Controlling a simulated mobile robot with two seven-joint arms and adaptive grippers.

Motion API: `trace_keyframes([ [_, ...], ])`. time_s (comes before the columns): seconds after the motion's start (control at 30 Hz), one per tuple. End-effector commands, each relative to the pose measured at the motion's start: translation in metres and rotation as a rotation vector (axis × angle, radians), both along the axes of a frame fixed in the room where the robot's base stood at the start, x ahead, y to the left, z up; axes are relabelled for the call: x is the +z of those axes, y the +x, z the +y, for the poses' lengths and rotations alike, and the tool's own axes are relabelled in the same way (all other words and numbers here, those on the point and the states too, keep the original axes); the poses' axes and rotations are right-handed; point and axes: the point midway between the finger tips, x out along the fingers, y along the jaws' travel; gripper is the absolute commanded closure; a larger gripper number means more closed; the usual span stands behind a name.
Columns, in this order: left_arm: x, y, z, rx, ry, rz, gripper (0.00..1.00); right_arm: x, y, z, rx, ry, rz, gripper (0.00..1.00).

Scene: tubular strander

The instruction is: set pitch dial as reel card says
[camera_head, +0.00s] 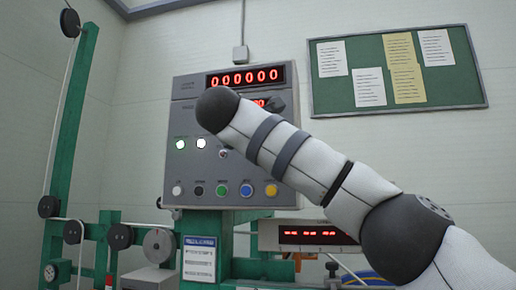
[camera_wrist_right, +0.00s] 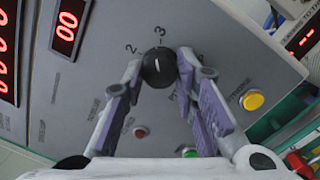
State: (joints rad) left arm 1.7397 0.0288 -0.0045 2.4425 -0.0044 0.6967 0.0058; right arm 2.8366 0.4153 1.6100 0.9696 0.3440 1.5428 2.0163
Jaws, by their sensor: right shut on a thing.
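The black pitch dial (camera_wrist_right: 160,67) sits on the grey panel in the right wrist view, with a white mark on its face. The numerals 2 and 3 are printed at its upper edge; the mark points roughly up toward the 3, though its exact alignment is hard to tell. My right gripper (camera_wrist_right: 159,75) has its purple-padded fingers on either side of the dial, shut on it. In the head view my right arm hides this gripper and part of the panel. A white card with a blue header (camera_head: 199,258) hangs on the green frame; its text is too small to read. My left gripper is not in view.
The control panel (camera_head: 184,117) has a red display reading 000000 (camera_head: 245,76) and a row of coloured buttons (camera_head: 222,190). A yellow button (camera_wrist_right: 252,100) lies right of my gripper. A lower display box (camera_head: 315,236) shows dashes. A green noticeboard (camera_head: 396,70) hangs behind.

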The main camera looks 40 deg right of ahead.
Motion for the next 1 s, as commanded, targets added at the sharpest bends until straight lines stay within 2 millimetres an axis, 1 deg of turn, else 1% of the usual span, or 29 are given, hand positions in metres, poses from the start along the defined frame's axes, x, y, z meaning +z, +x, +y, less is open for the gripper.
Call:
trace_keyframes([
  [0.1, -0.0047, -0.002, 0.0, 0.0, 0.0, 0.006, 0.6, -0.0018, 0.0006, -0.0002, -0.001, 0.045, -0.051, 1.0],
  [0.4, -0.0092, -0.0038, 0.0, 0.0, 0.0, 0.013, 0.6, -0.0007, 0.0003, -0.0002, -0.001, 0.118, -0.136, 1.0],
  [0.97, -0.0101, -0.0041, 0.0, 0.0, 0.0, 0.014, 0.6, -0.0001, 0.0003, 0.0001, 0.0, 0.137, -0.158, 1.0],
  [1.0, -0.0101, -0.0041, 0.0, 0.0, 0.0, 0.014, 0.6, -0.0001, 0.0003, 0.0001, 0.0, 0.137, -0.158, 0.71],
])
